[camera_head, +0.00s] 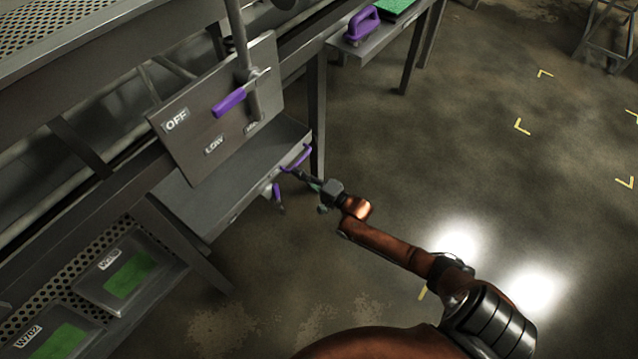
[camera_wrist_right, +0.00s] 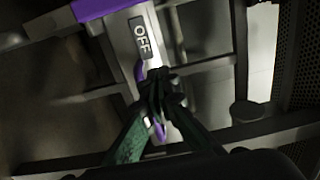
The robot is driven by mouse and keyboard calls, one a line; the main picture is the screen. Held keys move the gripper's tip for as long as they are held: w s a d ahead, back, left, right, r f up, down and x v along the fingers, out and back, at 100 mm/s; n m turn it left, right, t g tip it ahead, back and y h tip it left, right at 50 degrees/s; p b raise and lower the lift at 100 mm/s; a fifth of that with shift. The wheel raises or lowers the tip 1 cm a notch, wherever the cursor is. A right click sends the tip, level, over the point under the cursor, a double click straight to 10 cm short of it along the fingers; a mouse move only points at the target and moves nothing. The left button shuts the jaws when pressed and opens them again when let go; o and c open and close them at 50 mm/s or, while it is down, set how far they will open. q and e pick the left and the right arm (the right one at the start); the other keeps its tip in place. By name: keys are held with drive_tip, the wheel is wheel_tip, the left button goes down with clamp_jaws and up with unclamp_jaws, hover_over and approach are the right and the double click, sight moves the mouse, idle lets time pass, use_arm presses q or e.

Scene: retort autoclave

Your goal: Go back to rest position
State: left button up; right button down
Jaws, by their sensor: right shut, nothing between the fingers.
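My right arm comes in from the lower right of the head view. Its gripper (camera_head: 308,181) is by the front edge of a grey box (camera_head: 232,178), close to a curved purple handle (camera_head: 298,158) and a small purple lever (camera_head: 277,194). In the right wrist view the fingers (camera_wrist_right: 158,88) are together with nothing between them. They overlap a light plate marked OFF (camera_wrist_right: 139,38), with purple bits behind them; I cannot tell whether they touch anything. My left gripper is not in view.
An upright panel (camera_head: 195,135) marked OFF and LOW carries a purple-handled lever (camera_head: 230,102). Grey trays with green patches (camera_head: 130,275) lie on a perforated shelf at lower left. A purple handle (camera_head: 362,24) stands on a far bench.

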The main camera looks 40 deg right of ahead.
use_arm(q)
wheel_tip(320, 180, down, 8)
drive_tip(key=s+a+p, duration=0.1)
drive_tip(key=p, duration=0.1)
use_arm(e)
drive_tip(key=v, duration=0.8)
drive_tip(key=shift+d, duration=0.2)
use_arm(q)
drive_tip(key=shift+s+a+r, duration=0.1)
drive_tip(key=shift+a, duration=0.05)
use_arm(e)
drive_tip(key=shift+w+f, duration=0.1)
drive_tip(key=shift+f, duration=0.05)
